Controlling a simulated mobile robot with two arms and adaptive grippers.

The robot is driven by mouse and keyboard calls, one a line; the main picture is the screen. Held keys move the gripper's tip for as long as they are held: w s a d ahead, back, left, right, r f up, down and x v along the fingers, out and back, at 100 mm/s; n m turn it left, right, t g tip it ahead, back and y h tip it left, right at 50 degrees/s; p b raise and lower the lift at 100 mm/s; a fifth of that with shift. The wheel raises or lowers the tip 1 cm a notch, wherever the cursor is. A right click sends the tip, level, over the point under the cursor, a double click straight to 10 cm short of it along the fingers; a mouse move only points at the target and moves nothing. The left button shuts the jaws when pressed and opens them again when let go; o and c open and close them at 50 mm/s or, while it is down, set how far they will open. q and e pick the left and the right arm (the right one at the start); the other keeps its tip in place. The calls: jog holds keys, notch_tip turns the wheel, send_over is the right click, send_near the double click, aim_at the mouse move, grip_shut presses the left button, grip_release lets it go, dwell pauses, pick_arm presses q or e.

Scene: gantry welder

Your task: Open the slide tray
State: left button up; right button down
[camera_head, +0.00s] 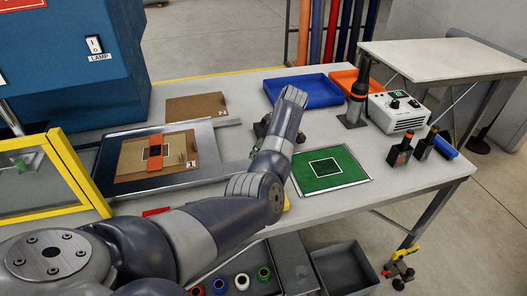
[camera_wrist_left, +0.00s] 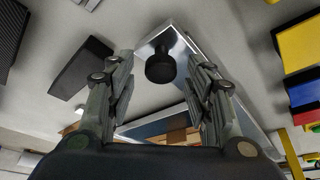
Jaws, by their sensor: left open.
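The slide tray (camera_head: 208,158) is a metal-framed tray at the left of the bench, holding a brown board (camera_head: 181,160) with an orange strip (camera_head: 156,152) on it. In the left wrist view, a round black knob (camera_wrist_left: 160,68) stands by a metal-edged plate (camera_wrist_left: 232,98). My left gripper (camera_wrist_left: 160,78) is open, with one finger on each side of the knob; I cannot tell whether they touch it. In the head view the gripper (camera_head: 264,130) is mostly hidden behind my arm. My right gripper is not in view.
A yellow-framed guard (camera_head: 75,172) stands left of the tray, below a blue machine housing (camera_head: 60,62). A green mat (camera_head: 325,180), blue bin (camera_head: 300,90), white control box (camera_head: 398,112) and black tools (camera_head: 400,150) lie to the right. A brown board (camera_head: 196,107) lies behind.

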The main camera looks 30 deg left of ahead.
pick_arm(q)
jog(key=shift+d+f, duration=0.1)
jog(key=shift+d, duration=0.1)
jog(key=v, duration=1.2)
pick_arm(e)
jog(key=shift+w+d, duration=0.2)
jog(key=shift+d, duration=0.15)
